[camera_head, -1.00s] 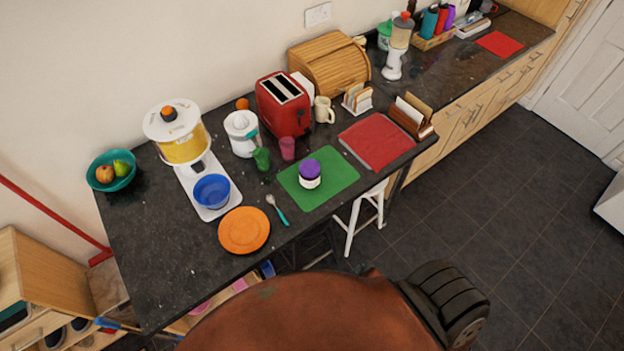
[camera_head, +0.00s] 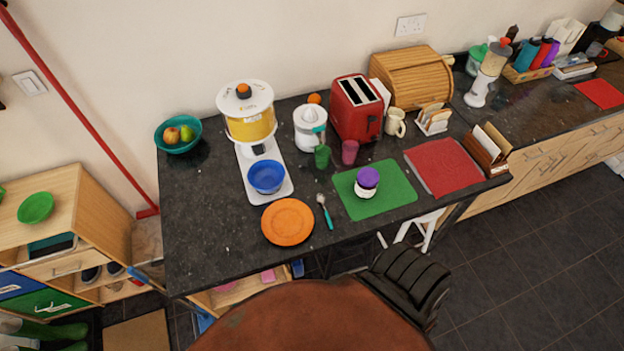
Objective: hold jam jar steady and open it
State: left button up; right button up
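The jam jar (camera_head: 365,191) stands upright on a green mat (camera_head: 396,203) near the front edge of the dark counter. Its purple lid (camera_head: 367,177) sits on top, and a white label shows below it. Neither of my grippers can be seen in the head view, so nothing is seen touching the jar.
On the dark counter (camera_head: 215,225), an orange plate (camera_head: 287,222), spoon (camera_head: 325,212) and blue bowl (camera_head: 266,177) lie left of the jar. Green (camera_head: 322,157) and pink (camera_head: 349,152) cups stand behind it. A red mat (camera_head: 443,166) lies right; a white stool (camera_head: 424,229) is below.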

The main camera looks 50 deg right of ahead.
aim_at(365, 193)
jog(key=u, duration=1.5)
jog(key=k, duration=2.2)
jog(key=z, duration=1.8)
